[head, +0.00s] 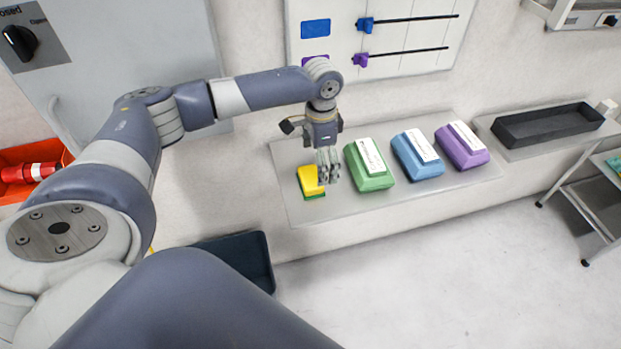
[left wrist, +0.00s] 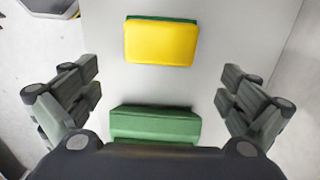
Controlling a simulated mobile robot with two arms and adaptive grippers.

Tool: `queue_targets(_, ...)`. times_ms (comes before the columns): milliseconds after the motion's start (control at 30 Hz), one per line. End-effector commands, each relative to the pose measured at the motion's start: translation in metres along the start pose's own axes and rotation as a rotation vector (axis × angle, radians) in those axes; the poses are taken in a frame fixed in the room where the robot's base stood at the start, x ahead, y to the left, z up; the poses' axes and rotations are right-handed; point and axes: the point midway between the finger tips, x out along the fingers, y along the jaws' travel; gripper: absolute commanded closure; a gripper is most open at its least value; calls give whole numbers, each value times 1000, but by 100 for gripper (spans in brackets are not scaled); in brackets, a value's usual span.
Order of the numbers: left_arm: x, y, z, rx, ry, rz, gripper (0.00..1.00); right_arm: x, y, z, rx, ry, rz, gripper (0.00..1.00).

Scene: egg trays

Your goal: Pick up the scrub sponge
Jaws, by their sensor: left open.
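The scrub sponge (head: 311,181) is yellow with a green layer. It lies on the left end of a grey shelf (head: 290,155). In the left wrist view the sponge (left wrist: 161,43) is ahead of the fingers, near the top. My right gripper is not in view.
A green box (head: 375,182) stands close right of the gripper; part of a green object (left wrist: 155,124) shows below the sponge in the wrist view. Blue (head: 407,172) and purple (head: 473,160) boxes follow. A black tray (head: 510,138) lies farther right; a dark bin (head: 262,262) stands below.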

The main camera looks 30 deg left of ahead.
Motion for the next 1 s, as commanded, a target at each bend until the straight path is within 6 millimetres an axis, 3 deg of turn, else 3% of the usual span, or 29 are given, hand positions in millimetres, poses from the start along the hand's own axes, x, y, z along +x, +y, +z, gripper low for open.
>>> queue_targets(167, 13, 1, 4, 0, -4, 1, 0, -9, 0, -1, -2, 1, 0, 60)
queue_targets(400, 48, 1, 7, -1, -1, 2, 0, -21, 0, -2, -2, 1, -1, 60)
queue_targets(700, 56, 1, 7, 0, 0, 0, 0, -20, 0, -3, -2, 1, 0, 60)
queue_targets(933, 55, 1, 7, 0, 0, 0, 50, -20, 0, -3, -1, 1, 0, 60)
queue_targets(1000, 55, 1, 7, 0, 0, 0, 51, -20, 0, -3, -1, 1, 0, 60)
